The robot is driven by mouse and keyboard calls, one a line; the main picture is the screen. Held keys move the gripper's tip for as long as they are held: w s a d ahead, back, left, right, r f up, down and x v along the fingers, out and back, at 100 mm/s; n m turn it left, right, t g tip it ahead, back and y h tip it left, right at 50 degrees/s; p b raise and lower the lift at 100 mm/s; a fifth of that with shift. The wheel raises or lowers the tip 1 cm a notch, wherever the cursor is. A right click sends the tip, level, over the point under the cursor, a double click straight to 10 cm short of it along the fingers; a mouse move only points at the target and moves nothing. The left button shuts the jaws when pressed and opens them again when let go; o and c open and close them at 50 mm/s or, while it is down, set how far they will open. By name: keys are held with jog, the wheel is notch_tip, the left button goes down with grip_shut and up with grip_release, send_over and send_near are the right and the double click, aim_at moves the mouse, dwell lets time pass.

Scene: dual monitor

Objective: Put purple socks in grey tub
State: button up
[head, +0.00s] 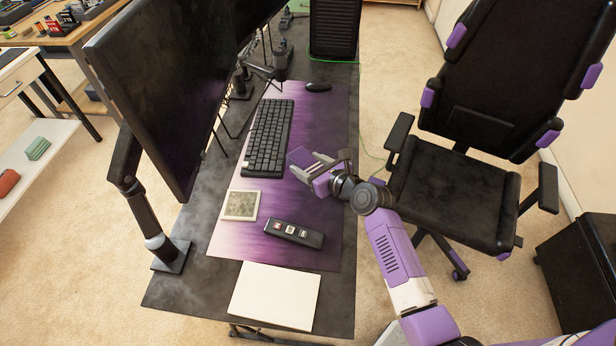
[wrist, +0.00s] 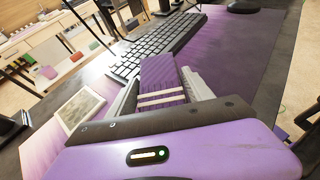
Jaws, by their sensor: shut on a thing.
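The purple socks (head: 299,156) are a folded purple bundle, with pale stripes showing in the wrist view (wrist: 163,78). My gripper (head: 305,163) is shut on the socks over the purple desk mat, beside the lower right end of the keyboard. In the wrist view the socks sit between the two grey fingers of my gripper (wrist: 165,88). I cannot tell whether the socks touch the mat. I cannot make out a grey tub in either view.
A black keyboard (head: 268,137), black mouse (head: 318,87), dark remote-like device (head: 294,234), small square framed piece (head: 241,205) and white pad (head: 274,295) lie on the desk. Monitors (head: 175,85) stand on the left. A black chair (head: 453,195) is on the right.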

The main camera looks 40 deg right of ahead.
jog(key=shift+f+b, duration=0.7)
jog(key=shift+f, duration=1.65)
jog(key=shift+f, duration=0.2)
jog(key=o, duration=1.3)
jog(key=shift+o, duration=0.2)
